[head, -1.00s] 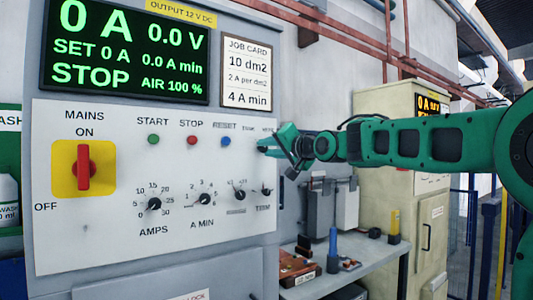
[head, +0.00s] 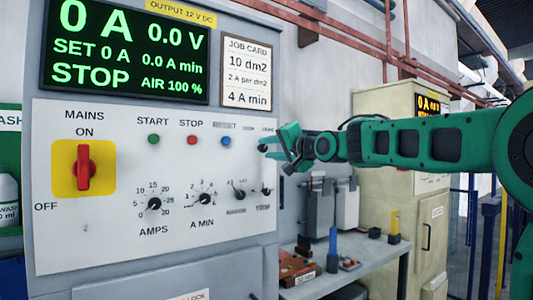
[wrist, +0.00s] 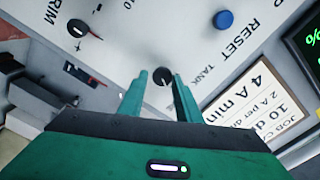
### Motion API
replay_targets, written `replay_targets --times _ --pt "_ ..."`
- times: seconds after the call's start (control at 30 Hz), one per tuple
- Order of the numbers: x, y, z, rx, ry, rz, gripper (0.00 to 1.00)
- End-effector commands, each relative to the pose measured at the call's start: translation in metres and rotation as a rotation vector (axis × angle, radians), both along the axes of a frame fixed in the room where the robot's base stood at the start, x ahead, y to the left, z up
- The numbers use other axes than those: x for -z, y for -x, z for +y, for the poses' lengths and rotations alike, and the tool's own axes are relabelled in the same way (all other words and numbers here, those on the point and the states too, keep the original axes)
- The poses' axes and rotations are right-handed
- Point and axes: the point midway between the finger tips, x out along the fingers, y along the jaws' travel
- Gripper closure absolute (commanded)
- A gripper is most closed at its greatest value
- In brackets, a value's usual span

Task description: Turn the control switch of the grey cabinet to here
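The grey cabinet (head: 150,262) fills the left of the head view, with a white control panel on its front. The control switch (head: 262,148) is a small black knob at the panel's upper right, by labels too small to read fully. In the wrist view the switch (wrist: 163,78) shows between and beyond my fingertips, near the word TANK. My gripper (head: 275,147) is just right of the switch, open and empty. In the wrist view its green fingers (wrist: 160,82) stand apart on either side of the knob. Which way the switch points is unclear.
A blue reset button (head: 226,141) and a trim knob (head: 266,190) lie close to the switch. The red mains handle (head: 83,167) is far left. A job card (head: 247,72) hangs above. A bench (head: 375,255) with tools stands right of the cabinet.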

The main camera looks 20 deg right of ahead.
Motion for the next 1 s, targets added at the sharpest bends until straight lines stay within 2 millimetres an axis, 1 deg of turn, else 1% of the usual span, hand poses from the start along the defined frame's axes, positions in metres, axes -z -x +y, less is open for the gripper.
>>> replay_targets --times 0.33,0.47,0.57,0.8,0.9,1.0 --pt "0.0 0.001 0.001 -0.003 0.001 -0.001 0.58" --pt "-0.001 0.009 -0.001 -0.003 0.0 -0.002 0.58" --pt "-0.001 0.023 -0.006 -0.002 0.001 -0.003 0.58" --pt "0.0 0.065 -0.02 -0.002 0.0 -0.001 0.58" --pt "0.0 0.08 -0.025 -0.002 0.0 -0.001 0.58" --pt "0.0 0.091 -0.03 0.0 0.001 -0.001 0.58"
